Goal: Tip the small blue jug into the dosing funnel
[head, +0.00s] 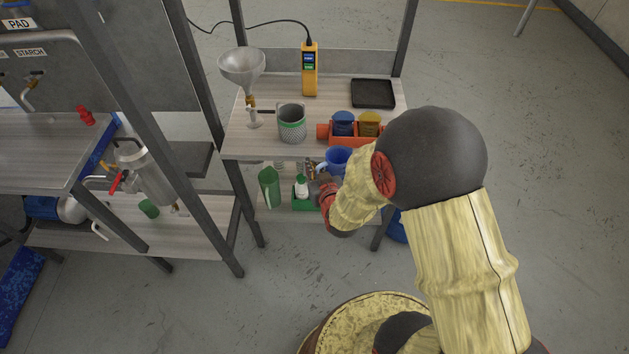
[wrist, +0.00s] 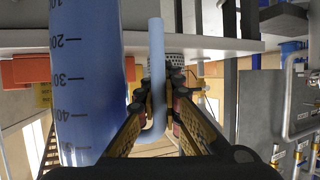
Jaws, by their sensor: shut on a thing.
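The small blue jug (head: 338,160) is just in front of the shelf's front edge, below the red holder, with its open mouth showing in the head view. My gripper (head: 315,172) is shut on its handle. In the wrist view the graduated jug wall (wrist: 88,90) fills the left side, and the handle (wrist: 157,75) stands between my fingertips (wrist: 160,90). The jug looks about upright; its contents cannot be made out. The grey dosing funnel (head: 243,68) stands at the back left of the upper shelf, above a valve, apart from the jug.
On the upper shelf (head: 270,148) are a mesh cup (head: 292,123), a yellow meter (head: 310,70), a black tray (head: 373,93) and a red holder (head: 361,138) with blue and yellow cups. Below are a green bottle (head: 269,187) and a green caddy (head: 303,203). Dark posts flank the shelf.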

